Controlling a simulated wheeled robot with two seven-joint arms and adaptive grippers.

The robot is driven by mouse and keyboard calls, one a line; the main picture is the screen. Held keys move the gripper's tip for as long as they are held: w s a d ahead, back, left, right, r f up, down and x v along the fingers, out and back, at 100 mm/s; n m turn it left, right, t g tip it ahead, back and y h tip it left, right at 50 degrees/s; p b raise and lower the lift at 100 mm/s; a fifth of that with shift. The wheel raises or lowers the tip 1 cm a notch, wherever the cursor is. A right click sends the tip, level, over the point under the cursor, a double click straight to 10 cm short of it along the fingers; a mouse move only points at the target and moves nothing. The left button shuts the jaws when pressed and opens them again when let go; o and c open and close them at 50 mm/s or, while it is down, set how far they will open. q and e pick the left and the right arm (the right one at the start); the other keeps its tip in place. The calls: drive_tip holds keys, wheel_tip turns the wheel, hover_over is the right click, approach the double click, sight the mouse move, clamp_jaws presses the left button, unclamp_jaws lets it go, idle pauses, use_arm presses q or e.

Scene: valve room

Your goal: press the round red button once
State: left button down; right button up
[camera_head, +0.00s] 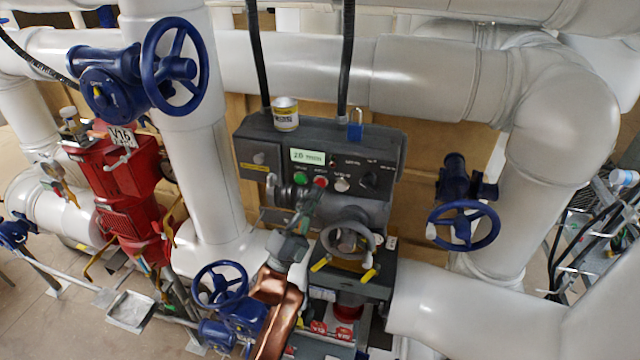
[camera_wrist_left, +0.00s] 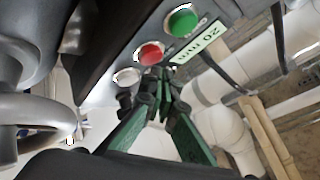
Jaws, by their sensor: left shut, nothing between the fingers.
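The round red button (camera_head: 320,182) is on the front of the dark control box (camera_head: 392,148), between a green button (camera_head: 301,178) and a white button (camera_head: 342,184). In the left wrist view the red button (camera_wrist_left: 150,53) sits just beyond my fingertips, partly covered at its lower edge. My left gripper (camera_head: 317,194) is shut and empty, its fingertips just below the red button in the head view. The left wrist view shows its green fingers (camera_wrist_left: 160,78) meeting at the tips. I cannot tell whether they touch the button. My right gripper is not in view.
A small display (camera_head: 308,157) reading 20 mm sits above the buttons. A dark knob (camera_head: 370,179) is to their right. A grey handwheel (camera_head: 348,238) stands close below, right of my left gripper. Blue valve wheels (camera_head: 463,226) and white pipes surround the box.

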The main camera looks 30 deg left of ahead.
use_arm(q)
drive_tip(key=shift+s, duration=0.1)
drive_tip(key=s, duration=0.2)
drive_tip(key=s+d, duration=0.1)
drive_tip(key=s, duration=0.2)
drive_tip(key=shift+d, duration=0.1)
idle(0.5)
drive_tip(key=shift+y, duration=0.3)
